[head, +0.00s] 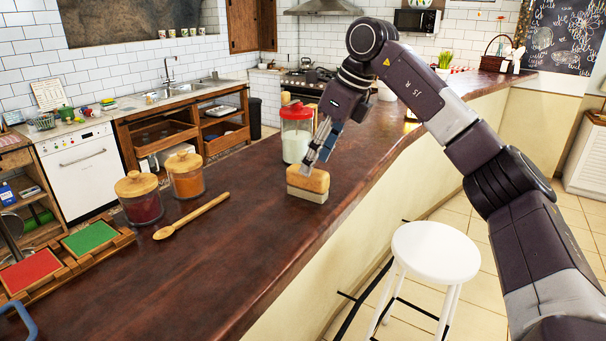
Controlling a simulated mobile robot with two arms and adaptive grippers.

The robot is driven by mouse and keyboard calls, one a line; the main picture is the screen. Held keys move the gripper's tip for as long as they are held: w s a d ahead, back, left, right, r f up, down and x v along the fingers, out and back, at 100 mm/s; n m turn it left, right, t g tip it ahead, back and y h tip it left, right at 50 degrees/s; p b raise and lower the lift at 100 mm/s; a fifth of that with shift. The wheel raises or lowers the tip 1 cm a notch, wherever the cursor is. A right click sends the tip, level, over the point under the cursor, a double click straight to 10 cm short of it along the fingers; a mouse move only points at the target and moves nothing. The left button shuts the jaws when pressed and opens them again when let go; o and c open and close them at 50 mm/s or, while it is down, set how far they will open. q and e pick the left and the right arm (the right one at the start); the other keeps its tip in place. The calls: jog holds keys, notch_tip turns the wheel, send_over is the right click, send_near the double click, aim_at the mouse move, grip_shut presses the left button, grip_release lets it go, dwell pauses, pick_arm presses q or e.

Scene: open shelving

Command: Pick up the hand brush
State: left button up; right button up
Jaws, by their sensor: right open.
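The hand brush (308,185) lies on the dark wooden counter (240,235), with an orange-tan wooden top and pale bristles below. My right arm comes in from the right, and my right gripper (312,165) points down at the brush's top. The gripper is open, with its fingertips at or just above the wooden top. I cannot tell whether they touch it. My left gripper is not in view.
A red-lidded jar (296,135) stands just behind the brush. A wooden spoon (190,216) and two wooden-lidded jars (139,198) (185,174) are to the left. A white stool (436,250) stands before the counter. The counter's front middle is clear.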

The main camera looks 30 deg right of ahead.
aim_at(307, 179)
jog(key=x, duration=0.1)
jog(key=p+x, duration=0.1)
jog(key=shift+s+f, duration=0.1)
jog(key=shift+f, duration=0.3)
jog(key=p+x, duration=0.1)
jog(key=x, duration=0.1)
jog(key=shift+w+a+f, duration=0.1)
jog(key=shift+w+f, duration=0.2)
jog(key=shift+w+a+f+p, duration=0.15)
jog(key=shift+w+f+p, duration=0.15)
jog(key=shift+f, duration=0.35)
jog(key=shift+s, duration=0.1)
jog(key=c, duration=1.3)
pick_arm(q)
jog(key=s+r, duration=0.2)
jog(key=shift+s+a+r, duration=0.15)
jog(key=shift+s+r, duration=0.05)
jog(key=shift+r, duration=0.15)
pick_arm(e)
jog(key=shift+c, duration=0.2)
jog(key=shift+r, duration=0.1)
